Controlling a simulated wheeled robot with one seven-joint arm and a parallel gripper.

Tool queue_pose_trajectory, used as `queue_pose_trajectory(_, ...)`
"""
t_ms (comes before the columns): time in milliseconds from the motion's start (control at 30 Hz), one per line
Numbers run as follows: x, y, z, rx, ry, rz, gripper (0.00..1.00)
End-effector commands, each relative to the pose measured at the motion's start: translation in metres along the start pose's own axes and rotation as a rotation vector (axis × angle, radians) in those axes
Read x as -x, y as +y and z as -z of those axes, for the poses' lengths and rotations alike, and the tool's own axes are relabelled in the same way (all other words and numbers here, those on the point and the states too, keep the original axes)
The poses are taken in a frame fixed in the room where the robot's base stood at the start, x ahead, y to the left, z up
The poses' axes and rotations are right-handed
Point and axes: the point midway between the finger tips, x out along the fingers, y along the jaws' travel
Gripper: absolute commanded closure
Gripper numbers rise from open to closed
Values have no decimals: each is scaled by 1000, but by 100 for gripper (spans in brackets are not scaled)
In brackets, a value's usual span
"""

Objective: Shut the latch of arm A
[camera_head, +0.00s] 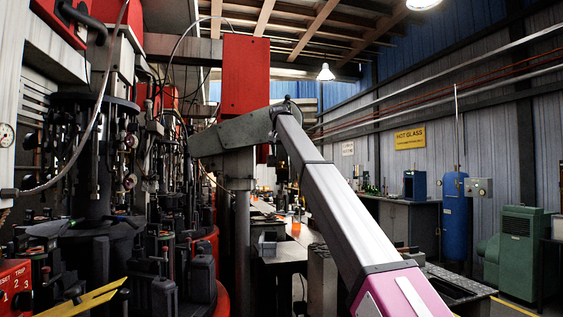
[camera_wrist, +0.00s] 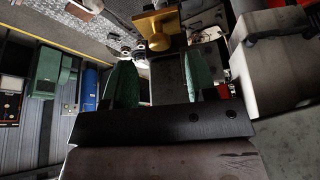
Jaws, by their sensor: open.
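The rotary mould machine (camera_head: 108,228) fills the left of the head view, with dark mould parts, rods and small fittings. I cannot tell which part is arm A, and its latch cannot be made out in either view. My gripper (camera_wrist: 158,66) shows in the wrist view as two green fingers standing wide apart with nothing held between them. A dark grey flat surface lies behind the fingers. A yellow block with a round knob (camera_wrist: 158,40) is just beyond the fingertips, apart from them. In the head view my arm reaches up and left towards the machine.
A red control box (camera_head: 16,287) and a yellow bar (camera_head: 88,300) are at the lower left. A bench (camera_head: 283,252) runs beyond the machine. A blue tank (camera_head: 453,215) and a green cabinet (camera_head: 520,252) stand far right. A pale block (camera_wrist: 268,70) is close right of the fingers.

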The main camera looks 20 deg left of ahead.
Motion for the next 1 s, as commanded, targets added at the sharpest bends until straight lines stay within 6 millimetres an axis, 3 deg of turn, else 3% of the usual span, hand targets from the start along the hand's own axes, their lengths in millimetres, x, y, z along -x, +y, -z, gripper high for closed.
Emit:
queue_pose_trajectory(200, -33, 0, 0, 0, -1, 0, 48)
queue_pose_trajectory(567, -40, 0, 0, 0, 0, 0, 48)
queue_pose_trajectory(700, -40, 0, 0, 0, 0, 0, 94)
queue_pose_trajectory(1000, -40, 1, -2, 0, 17, 1, 97)
